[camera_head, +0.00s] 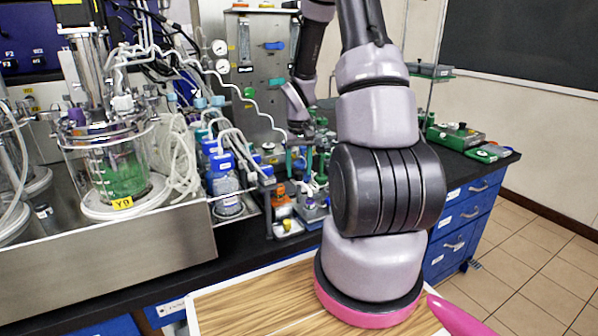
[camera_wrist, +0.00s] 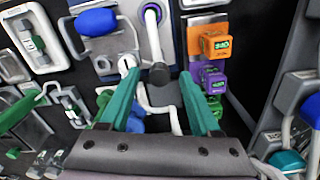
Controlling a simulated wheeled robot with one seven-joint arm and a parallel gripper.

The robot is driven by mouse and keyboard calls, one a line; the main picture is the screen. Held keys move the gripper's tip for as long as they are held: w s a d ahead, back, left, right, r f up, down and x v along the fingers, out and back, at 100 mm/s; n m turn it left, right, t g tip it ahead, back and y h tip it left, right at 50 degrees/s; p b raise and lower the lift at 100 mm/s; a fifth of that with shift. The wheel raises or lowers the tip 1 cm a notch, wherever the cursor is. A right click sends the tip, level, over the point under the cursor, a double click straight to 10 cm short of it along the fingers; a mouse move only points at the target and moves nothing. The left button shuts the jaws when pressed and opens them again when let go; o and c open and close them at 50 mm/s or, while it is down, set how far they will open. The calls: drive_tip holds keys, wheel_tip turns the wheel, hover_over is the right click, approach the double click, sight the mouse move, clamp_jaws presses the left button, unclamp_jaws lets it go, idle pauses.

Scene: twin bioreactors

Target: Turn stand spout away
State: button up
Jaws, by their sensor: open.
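My gripper (camera_wrist: 158,82) is open in the wrist view, its two teal fingers spread apart. I cannot tell whether either finger touches these parts. A grey bracket plate with a blue knob (camera_wrist: 96,22) lies just left of the rod. In the head view my arm hides part of the bench, and the gripper is small among the equipment there.
Orange (camera_wrist: 214,44) and purple (camera_wrist: 211,76) capped items stand close right of the fingers. Small clamp devices (camera_wrist: 35,42) lie at the left. In the head view, a glass bioreactor (camera_head: 118,165) with green liquid, blue-capped bottles (camera_head: 224,172) and looping tubes crowd the bench.

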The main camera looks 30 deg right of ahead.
drive_tip(key=shift+f, duration=0.5)
clamp_jaws()
idle(1.2)
